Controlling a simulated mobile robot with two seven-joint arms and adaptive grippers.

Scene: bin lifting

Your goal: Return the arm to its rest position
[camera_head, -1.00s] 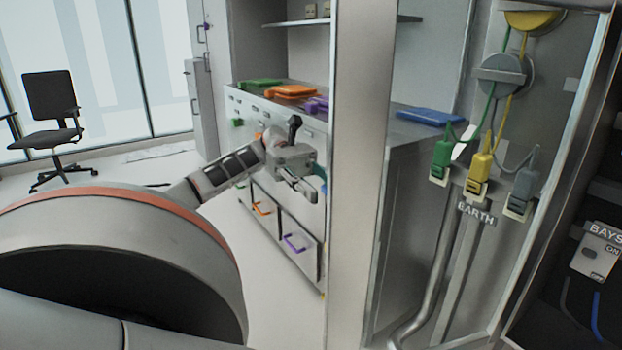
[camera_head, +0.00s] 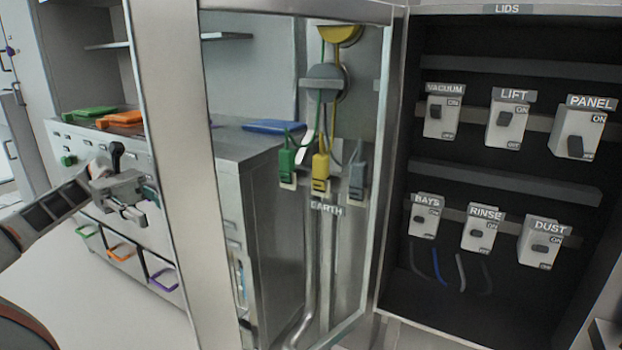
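My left arm comes in from the left edge, stretched out low. My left gripper (camera_head: 131,207) is at its end, in front of the grey cabinet with the coloured drawer handles. I see nothing held in it, but its fingers are too small and dark to tell open from shut. My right gripper is not in view.
An upright post (camera_head: 180,180) stands just right of my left gripper. Behind it are a blue lid (camera_head: 273,127) and green, yellow and grey plugs above the EARTH label. An open switch box (camera_head: 505,188) fills the right side. Pale floor (camera_head: 90,310) is clear at lower left.

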